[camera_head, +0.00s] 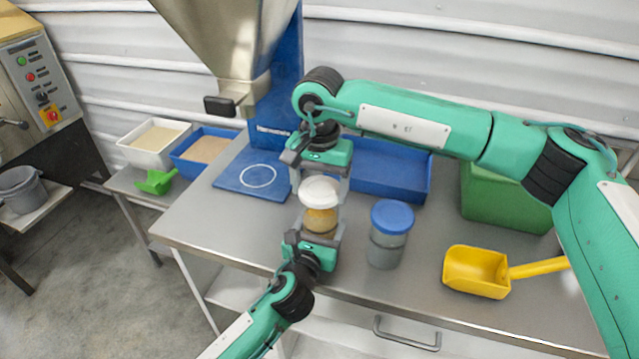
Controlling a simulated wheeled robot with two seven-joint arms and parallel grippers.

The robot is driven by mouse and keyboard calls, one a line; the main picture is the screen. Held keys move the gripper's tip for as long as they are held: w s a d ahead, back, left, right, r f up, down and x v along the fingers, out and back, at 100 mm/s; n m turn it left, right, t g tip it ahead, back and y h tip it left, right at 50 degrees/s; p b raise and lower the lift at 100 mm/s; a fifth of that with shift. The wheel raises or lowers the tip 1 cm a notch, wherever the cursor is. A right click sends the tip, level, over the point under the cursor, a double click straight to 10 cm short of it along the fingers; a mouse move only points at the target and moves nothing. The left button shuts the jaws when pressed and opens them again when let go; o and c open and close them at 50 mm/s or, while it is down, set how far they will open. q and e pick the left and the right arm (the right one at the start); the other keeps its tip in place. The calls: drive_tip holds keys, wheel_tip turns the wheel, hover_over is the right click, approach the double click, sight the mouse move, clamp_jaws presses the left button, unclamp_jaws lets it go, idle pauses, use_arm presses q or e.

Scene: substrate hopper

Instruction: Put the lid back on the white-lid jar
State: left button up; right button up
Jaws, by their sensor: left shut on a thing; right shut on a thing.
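The white-lid jar (320,221) is a clear jar with yellow-brown contents, upright near the table's front edge. My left gripper (322,236), reaching in from below, is shut around its lower body. The white lid (320,191) is at the jar's mouth. My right gripper (320,188), coming down from above, is shut on the lid, with a finger on each side. The lid looks level and over the jar; I cannot tell whether it touches the rim or sits slightly above it.
A blue-lidded jar (389,234) stands close to the right. A yellow scoop (490,271) lies farther right. Behind are a blue tray (385,170), a green box (505,199) and the metal hopper (235,45) over a blue plate (232,178). The table's left front (215,225) is clear.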

sight(320, 225)
drive_tip(key=shift+f, duration=0.75)
drive_tip(key=shift+f, duration=0.55)
